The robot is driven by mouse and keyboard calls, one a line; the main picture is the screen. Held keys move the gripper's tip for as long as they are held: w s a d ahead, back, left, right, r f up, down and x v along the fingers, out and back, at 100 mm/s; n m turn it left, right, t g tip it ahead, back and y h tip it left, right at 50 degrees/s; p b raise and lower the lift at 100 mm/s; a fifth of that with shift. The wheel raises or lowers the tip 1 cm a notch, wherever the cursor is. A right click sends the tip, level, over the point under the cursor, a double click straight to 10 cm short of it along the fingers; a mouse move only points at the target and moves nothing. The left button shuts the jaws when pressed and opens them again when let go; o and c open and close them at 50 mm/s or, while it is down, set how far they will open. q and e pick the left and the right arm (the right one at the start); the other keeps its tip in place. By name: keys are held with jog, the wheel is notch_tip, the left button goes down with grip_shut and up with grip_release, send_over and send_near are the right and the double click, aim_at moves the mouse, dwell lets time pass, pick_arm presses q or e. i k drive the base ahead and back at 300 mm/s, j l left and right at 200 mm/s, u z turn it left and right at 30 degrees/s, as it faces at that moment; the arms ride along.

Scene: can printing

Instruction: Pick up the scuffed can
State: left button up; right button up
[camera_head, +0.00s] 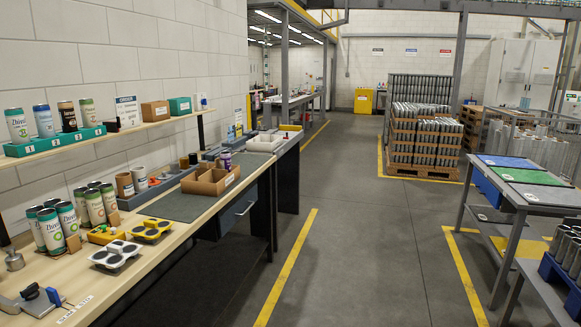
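Neither of my grippers is in view. I cannot tell which can is the scuffed one; no scuff is clear at this size. Several printed cans stand upright on the left workbench: a white and green one (51,231) at the front, another white and green one (68,219) beside it, and beige ones (95,206) behind. Several sample cans stand in a green numbered holder (60,141) on the wall shelf, including a dark one (67,116). Plain dark metal cans (572,250) stand at the lower right edge, partly cut off.
The workbench (150,230) also holds a yellow tray (152,229), a white tray with dark discs (116,254) and a cardboard box (211,181). A table with blue and green mats (540,176) stands right. Can pallets (422,140) stand behind. The middle floor (360,240) is clear.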

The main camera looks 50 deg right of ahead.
aim_at(225, 156)
jog(key=z, duration=1.3)
jog(key=i, duration=0.15)
